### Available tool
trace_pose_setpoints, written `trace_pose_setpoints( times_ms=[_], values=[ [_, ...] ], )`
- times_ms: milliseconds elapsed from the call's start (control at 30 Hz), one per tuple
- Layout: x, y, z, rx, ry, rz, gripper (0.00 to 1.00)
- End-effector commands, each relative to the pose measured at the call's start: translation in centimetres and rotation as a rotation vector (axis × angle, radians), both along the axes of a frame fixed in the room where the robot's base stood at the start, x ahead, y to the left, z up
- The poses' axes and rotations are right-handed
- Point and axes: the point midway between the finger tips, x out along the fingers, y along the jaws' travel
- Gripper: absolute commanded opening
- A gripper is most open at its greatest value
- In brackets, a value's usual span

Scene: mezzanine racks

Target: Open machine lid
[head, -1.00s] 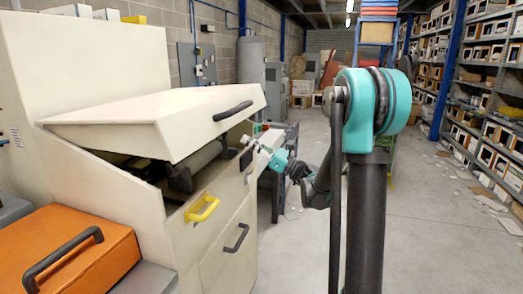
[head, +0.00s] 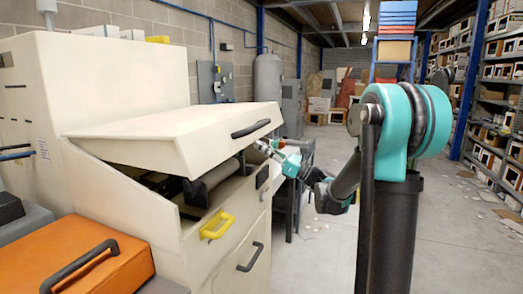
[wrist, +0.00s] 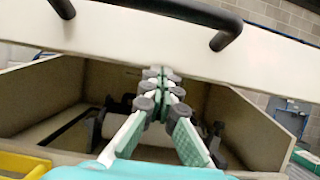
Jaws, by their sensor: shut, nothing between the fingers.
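The machine lid (head: 175,140) is a cream panel, tilted part-way up at its front over the machine body (head: 190,235). Its black handle (head: 251,128) is on the front face, and in the wrist view the handle (wrist: 218,38) shows at the top. My gripper (head: 262,147) is at the front opening, just below the lid's front edge. In the wrist view my gripper (wrist: 163,75) has its fingertips together, with nothing between them. The tips overlap the lid's lower edge (wrist: 110,55) in the picture; I cannot tell whether they touch it.
A yellow handle (head: 217,225) sits on the machine front below the opening, with a black handle (head: 250,257) lower down. A dark roller (head: 212,175) shows inside. An orange box (head: 75,270) stands at the left.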

Motion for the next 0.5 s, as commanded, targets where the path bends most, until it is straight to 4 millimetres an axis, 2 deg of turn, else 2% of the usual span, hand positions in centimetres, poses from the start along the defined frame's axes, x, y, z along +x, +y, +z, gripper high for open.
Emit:
trace_pose_setpoints(
  times_ms=[267, 500],
  values=[
    [-0.2, -0.5, 3.9, -0.064, 0.023, -0.002, 0.0],
    [-0.3, -0.5, 9.2, -0.154, 0.055, -0.001, 0.0]
  ],
)
